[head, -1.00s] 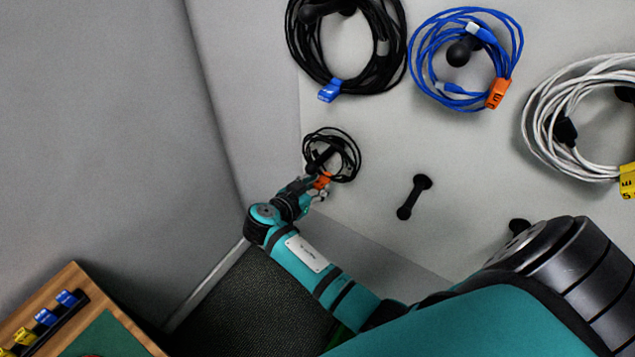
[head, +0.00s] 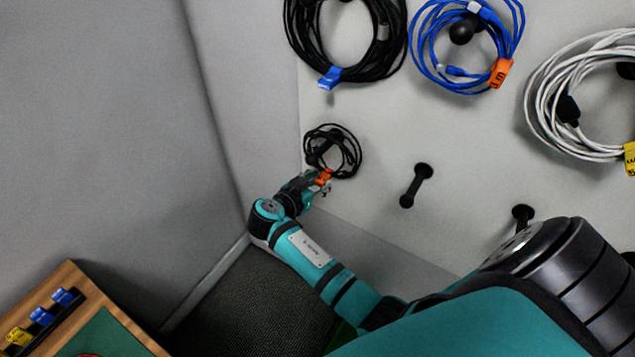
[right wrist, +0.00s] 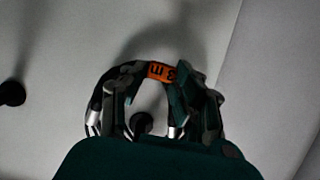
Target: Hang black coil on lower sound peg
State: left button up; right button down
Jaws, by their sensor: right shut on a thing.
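The small black coil (head: 346,153) with an orange tag (head: 323,176) is at the lower left peg (head: 317,158) of the light wall panel in the head view. The peg shows inside the loop; I cannot tell whether the coil rests on it. My right gripper (head: 322,187) is shut on the coil at its tagged lower side. In the right wrist view the fingers (right wrist: 148,122) flank the dark peg tip (right wrist: 143,123), and the orange tag (right wrist: 161,71) sits on the coil's arc beyond them. My left gripper is not in view.
A large black coil (head: 394,38), a blue coil (head: 421,55) and a white coil (head: 541,100) hang higher up. Bare pegs stand right of the small coil (head: 416,186) and farther right (head: 522,216). A wooden box (head: 128,335) is at lower left.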

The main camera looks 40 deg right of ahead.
jog(key=c, duration=0.9)
grip_release()
jog(key=shift+f, duration=0.2)
jog(key=shift+v, duration=3.8)
jog(key=s+a+f+n+y, duration=0.2)
jog(key=s+f+n, duration=0.15)
jog(key=f, duration=0.65)
jog(key=s+a+f+n+g+y, duration=0.1)
jog(key=s+f+n+y, duration=0.25)
jog(key=f, duration=0.55)
jog(key=s+a+f+n+y, duration=0.2)
jog(key=s+f+n, duration=0.15)
jog(key=f, duration=0.65)
jog(key=s+f+n+g+y, duration=0.1)
jog(key=s+f, duration=0.5)
jog(key=s, duration=0.4)
jog(key=s+f+n+g+y, duration=0.1)
jog(key=s+f, duration=0.4)
jog(key=s, duration=0.6)
jog(key=s+f+n+g+y, duration=0.1)
jog(key=s+f+n+y, duration=0.2)
jog(key=s+f, duration=0.3)
jog(key=shift+s+d+f, duration=0.1)
jog(key=shift+s+f, duration=0.1)
jog(key=shift+s, duration=1.05)
jog(key=shift+s+d+f, duration=0.15)
jog(key=shift+s, duration=1.15)
